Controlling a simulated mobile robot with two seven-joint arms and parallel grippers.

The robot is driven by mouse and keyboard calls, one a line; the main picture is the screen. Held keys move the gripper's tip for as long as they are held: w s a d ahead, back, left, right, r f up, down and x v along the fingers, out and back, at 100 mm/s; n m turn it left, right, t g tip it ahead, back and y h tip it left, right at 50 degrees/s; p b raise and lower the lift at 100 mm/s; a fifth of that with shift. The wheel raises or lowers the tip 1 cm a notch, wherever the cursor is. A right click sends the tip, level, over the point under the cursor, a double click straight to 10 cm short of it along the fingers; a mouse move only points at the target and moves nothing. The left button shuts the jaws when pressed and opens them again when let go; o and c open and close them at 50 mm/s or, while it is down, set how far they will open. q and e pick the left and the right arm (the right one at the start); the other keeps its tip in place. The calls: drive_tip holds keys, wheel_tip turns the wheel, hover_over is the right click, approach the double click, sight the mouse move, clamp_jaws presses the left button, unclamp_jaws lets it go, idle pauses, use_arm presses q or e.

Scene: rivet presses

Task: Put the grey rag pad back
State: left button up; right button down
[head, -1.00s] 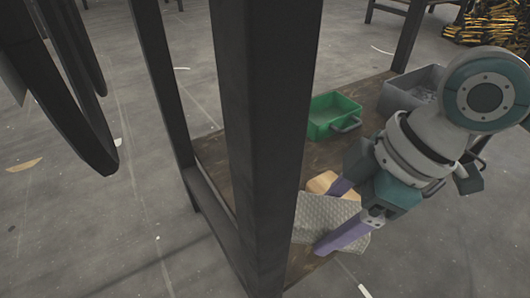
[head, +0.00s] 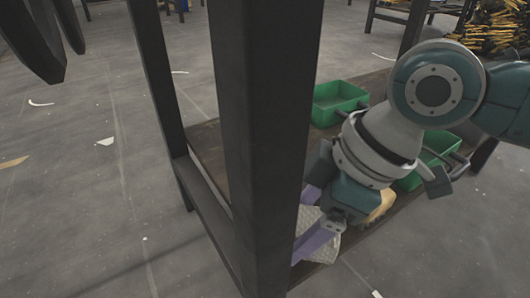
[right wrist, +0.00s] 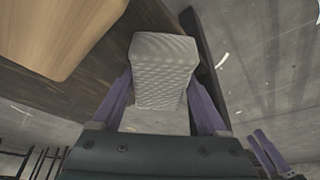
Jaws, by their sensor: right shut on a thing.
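The grey rag pad (right wrist: 163,72), with a quilted surface, is between the purple fingers of my right gripper (right wrist: 163,108) in the right wrist view. In the head view the pad (head: 325,252) is partly hidden by my right gripper (head: 312,218) and a dark post. The gripper is shut on the pad over the front part of a brown shelf (head: 405,222). I cannot tell whether the pad touches the shelf. Purple fingers, seemingly of my left gripper (right wrist: 272,155), show at the lower right of the right wrist view; their opening is unclear.
A dark post (head: 265,150) stands in front of the shelf. A tan block (head: 385,207) lies on the shelf, right of the pad; it is large in the right wrist view (right wrist: 65,35). Green bins (head: 338,97) stand farther back. Open grey floor (head: 80,210) lies left.

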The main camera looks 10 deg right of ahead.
drive_tip(key=shift+f, duration=0.15)
drive_tip(key=shift+c, duration=1.2)
unclamp_jaws()
drive_tip(key=shift+d, duration=0.1)
drive_tip(key=shift+o, duration=0.3)
drive_tip(key=shift+w, duration=0.15)
